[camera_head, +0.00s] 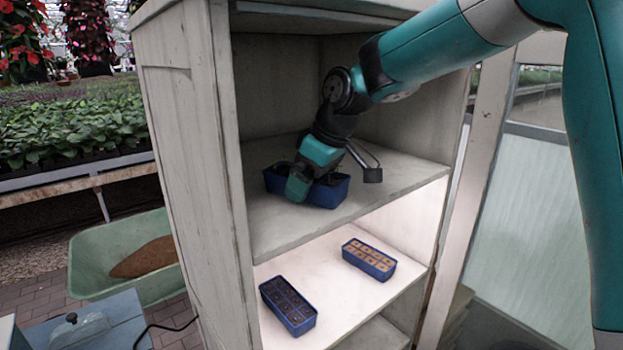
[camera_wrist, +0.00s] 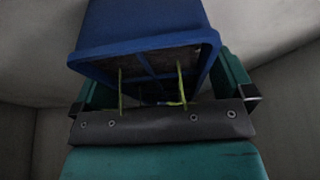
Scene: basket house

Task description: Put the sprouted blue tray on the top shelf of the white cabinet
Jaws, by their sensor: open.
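A blue tray (camera_head: 330,193) sits on the upper open shelf (camera_head: 385,190) of the white cabinet (camera_head: 180,110), above the lit shelf. My gripper (camera_head: 301,184) reaches down at this tray and hides its middle. In the wrist view the blue tray (camera_wrist: 145,45) lies between the fingers of my gripper (camera_wrist: 165,88), with thin yellow-green sprouts showing in its dark cells. The gripper is open, with a finger on each side of the tray. Whether the fingers touch its walls I cannot tell.
The lit shelf below holds a blue tray with dark cells (camera_head: 288,305) and a blue tray with tan blocks (camera_head: 369,259). The cabinet's side walls and a board above (camera_head: 300,18) enclose my arm. A green wheelbarrow (camera_head: 110,245) with soil stands at left.

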